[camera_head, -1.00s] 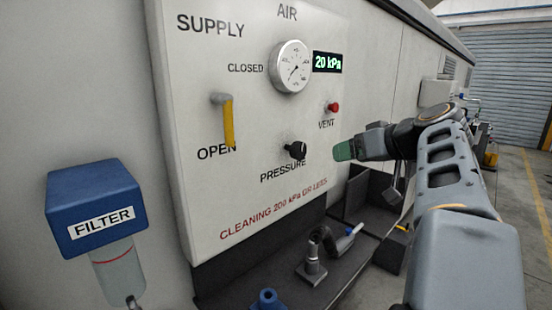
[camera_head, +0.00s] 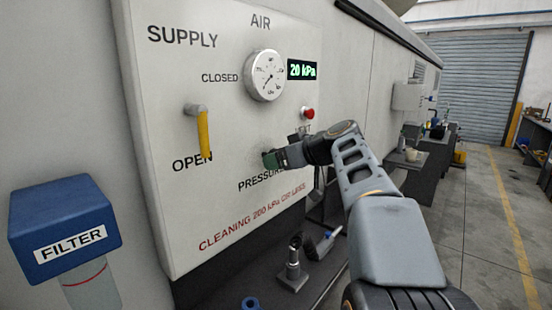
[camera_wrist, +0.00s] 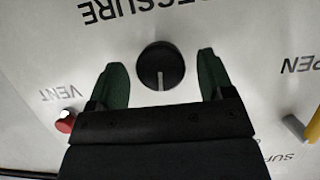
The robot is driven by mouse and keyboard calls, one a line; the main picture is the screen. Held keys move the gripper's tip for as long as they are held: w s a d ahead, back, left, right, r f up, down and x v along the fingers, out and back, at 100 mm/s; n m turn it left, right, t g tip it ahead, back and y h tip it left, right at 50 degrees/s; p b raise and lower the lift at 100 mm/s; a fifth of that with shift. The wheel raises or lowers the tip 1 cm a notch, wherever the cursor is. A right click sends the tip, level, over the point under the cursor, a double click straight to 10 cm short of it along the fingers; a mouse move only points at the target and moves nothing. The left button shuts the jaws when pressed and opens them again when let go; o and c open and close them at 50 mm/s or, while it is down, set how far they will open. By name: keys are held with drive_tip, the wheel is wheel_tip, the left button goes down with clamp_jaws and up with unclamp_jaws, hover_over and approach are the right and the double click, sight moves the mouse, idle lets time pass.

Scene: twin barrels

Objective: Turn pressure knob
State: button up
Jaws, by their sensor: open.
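The black round pressure knob (camera_wrist: 160,66) with a pale pointer line sits on the white panel, below the upside-down PRESSURE label in the wrist view. My gripper (camera_wrist: 162,78) is open, with one green finger on each side of the knob and a visible gap to each. The wrist view does not clearly show how far the fingertips are from the panel. In the head view my gripper (camera_head: 270,159) covers the knob. The dial gauge (camera_head: 264,76) and the green display (camera_head: 302,70) reading 20 kPa are above.
The red vent button (camera_head: 309,113) is just above my gripper on the panel. The yellow supply lever (camera_head: 204,134) hangs down toward OPEN at the left. A blue filter housing (camera_head: 64,222) stands at the lower left. A pipe fitting (camera_head: 293,268) is below the panel.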

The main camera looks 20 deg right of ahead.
drive_tip(key=shift+x, duration=1)
drive_tip(key=c, duration=0.9)
